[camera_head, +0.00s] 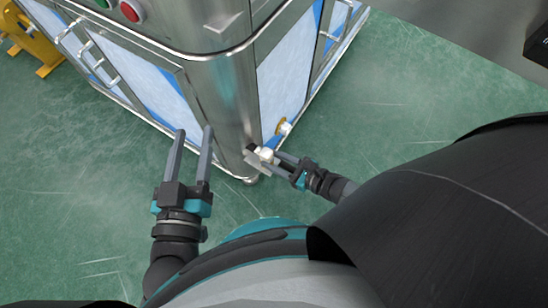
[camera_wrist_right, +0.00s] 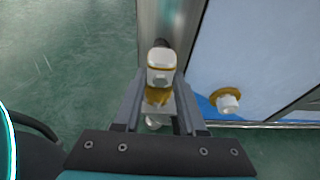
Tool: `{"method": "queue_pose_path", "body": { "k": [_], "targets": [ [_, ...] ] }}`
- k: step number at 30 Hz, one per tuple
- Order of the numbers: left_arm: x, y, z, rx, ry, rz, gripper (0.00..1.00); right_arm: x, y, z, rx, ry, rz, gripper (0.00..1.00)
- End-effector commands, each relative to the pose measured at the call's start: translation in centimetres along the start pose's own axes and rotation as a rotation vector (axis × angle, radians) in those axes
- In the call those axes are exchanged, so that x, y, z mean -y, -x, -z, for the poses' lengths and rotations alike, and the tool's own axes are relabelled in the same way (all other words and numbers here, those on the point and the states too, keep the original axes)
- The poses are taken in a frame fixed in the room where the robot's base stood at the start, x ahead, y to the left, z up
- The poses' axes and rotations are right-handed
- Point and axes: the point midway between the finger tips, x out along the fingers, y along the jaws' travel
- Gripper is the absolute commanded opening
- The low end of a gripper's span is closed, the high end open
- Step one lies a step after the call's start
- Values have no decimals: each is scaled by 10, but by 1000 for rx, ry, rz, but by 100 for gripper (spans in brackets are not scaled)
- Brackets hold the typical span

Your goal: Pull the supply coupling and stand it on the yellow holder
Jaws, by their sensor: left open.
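The supply coupling (camera_wrist_right: 160,68), a white body with gold bands, is between the fingers of my right gripper (camera_wrist_right: 160,95) in the right wrist view. The fingers lie close along both its sides and appear shut on it. In the head view the white coupling (camera_head: 266,154) shows at the tips of my right gripper (camera_head: 264,160), beside the machine's steel corner. A yellow ring with a white stub (camera_wrist_right: 227,100) sits on the panel to the right, apart from the coupling. I cannot tell whether it is the yellow holder. My left gripper (camera_head: 194,134) is open and empty.
The steel cabinet (camera_head: 225,90) with pale blue-edged panels and bar handles stands close in front of both grippers. A yellow machine (camera_head: 35,45) is at the upper left. Green floor (camera_head: 420,100) is clear to the right and lower left.

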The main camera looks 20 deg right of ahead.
Motion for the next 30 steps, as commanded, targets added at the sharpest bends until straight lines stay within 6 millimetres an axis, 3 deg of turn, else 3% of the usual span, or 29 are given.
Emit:
{"method": "queue_pose_path", "body": {
  "k": [1, 10, 24, 30],
  "targets": [
    [0, 0, 0, 0, 0, 0, 51, 0, 0, 0, 1, 0, 0, 43],
    [0, 0, 0, 0, 0, 0, 51, 0, 0, 0, 0, 0, 0, 75],
    [0, 0, 0, 1, 0, 0, 51, 0, 1, 0, -2, 0, 1, 75],
    [3, -2, -1, 53, -14, 6, 51, 0, 10, 0, -2, 0, 1, 75]
  ]
}}
